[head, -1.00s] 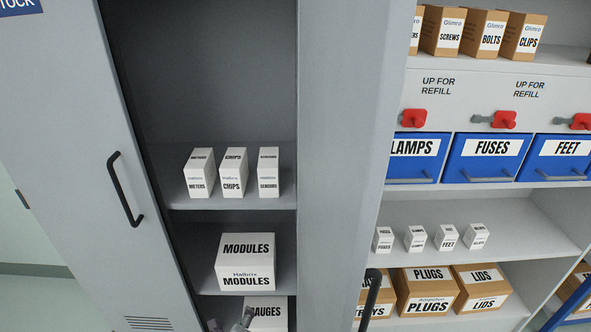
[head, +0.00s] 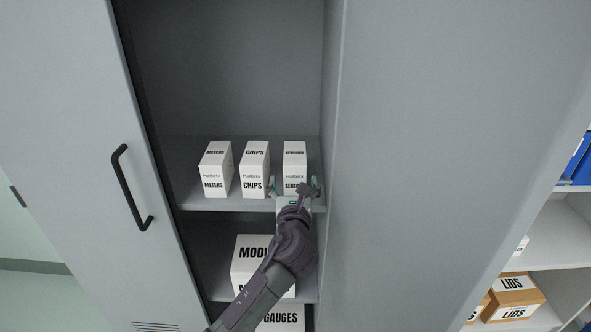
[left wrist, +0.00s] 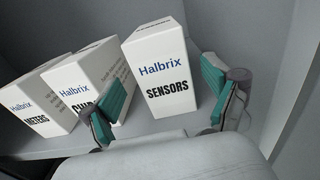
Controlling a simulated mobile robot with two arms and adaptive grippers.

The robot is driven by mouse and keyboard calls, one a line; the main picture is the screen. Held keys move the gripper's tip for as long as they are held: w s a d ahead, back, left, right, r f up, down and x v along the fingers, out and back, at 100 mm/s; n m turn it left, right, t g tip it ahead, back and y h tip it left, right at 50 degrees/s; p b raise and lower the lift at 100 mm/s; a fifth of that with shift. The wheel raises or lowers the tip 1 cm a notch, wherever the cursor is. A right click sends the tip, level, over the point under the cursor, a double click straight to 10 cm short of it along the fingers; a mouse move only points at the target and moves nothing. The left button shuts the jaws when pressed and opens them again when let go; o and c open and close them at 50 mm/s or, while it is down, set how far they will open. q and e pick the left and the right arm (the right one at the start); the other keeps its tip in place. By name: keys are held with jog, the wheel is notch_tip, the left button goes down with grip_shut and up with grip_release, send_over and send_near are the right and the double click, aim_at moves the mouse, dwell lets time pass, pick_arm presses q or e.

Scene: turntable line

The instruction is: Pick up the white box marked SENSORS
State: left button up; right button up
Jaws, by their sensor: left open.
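The white box marked SENSORS (head: 294,160) stands upright on the cabinet's upper visible shelf, at the right end of a row of three. In the left wrist view the SENSORS box (left wrist: 160,70) stands between and beyond the green-padded fingers. My left gripper (head: 294,188) is open just in front of this box; its fingers partly cover the box's lower front in the head view. In the left wrist view the open gripper (left wrist: 163,97) has one finger near the CHIPS box and one near the right wall. My right gripper is not in view.
The CHIPS box (head: 255,167) stands close left of SENSORS, with the METERS box (head: 216,168) beyond it. The cabinet's right wall (head: 330,120) is close on the right. A MODULES box (head: 250,250) and a GAUGES box (head: 285,318) are below.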

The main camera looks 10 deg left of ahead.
pick_arm(q)
jog(key=shift+d+x, duration=0.2)
jog(key=shift+x, duration=2.8)
jog(key=shift+c, duration=0.3)
jog(key=c, duration=1.4)
jog(key=shift+r, duration=0.15)
jog(key=shift+c, duration=0.2)
